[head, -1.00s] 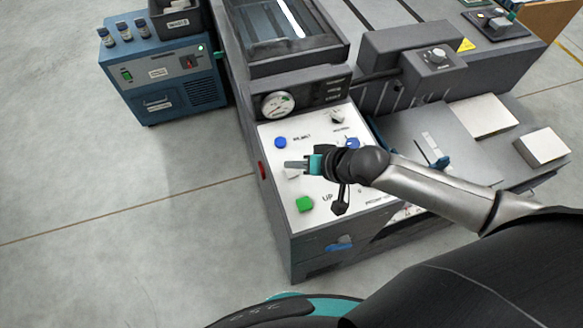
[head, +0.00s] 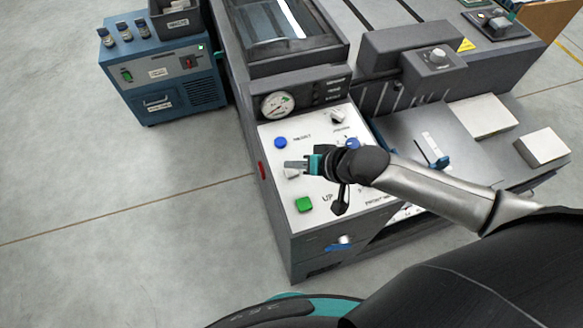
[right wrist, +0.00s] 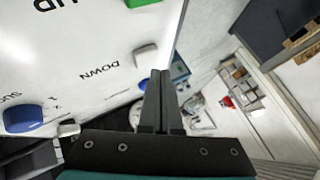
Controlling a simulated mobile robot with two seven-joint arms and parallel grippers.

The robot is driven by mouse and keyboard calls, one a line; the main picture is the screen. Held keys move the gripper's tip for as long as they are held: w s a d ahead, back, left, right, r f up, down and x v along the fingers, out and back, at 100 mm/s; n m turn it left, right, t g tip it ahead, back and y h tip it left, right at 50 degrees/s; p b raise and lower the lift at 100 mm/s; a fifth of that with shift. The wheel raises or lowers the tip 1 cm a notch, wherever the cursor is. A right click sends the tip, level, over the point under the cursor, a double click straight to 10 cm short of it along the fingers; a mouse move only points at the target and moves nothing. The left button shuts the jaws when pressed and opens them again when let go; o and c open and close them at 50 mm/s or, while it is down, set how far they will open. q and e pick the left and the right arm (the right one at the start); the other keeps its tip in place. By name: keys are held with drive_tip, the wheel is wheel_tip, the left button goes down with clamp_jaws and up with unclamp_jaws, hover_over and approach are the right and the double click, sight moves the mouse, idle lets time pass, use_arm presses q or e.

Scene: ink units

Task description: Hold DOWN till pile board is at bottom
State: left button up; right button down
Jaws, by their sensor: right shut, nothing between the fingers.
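The white control panel (head: 322,125) sits on top of the grey machine. Its pale grey DOWN button (head: 292,174) is partly covered by my right gripper (head: 287,164); the button also shows in the right wrist view (right wrist: 145,54) beside the word DOWN. My right gripper is shut and empty, and its fingertips (right wrist: 159,76) are close to the button. I cannot tell whether they touch it. The green UP button (head: 304,204) is nearer the panel's front edge. I cannot clearly make out the pile board. My left gripper is not in view.
Blue buttons (head: 280,142) and a gauge (head: 277,104) are near the panel's back. A red button (head: 262,170) is on the machine's left side. White paper stacks (head: 483,115) lie at the right. A blue unit (head: 165,85) stands at the back left. The floor at left is clear.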

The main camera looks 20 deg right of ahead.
sight(295, 173)
drive_tip(key=shift+f, duration=0.2)
drive_tip(key=shift+f, duration=0.25)
drive_tip(key=shift+f, duration=0.5)
idle(2.0)
drive_tip(key=shift+r, duration=0.1)
idle(0.9)
drive_tip(key=shift+r+p, duration=0.85)
drive_tip(key=shift+p, duration=0.1)
wheel_tip(295, 173, up, 5)
drive_tip(key=p, duration=0.5)
drive_tip(key=shift+p, duration=0.35)
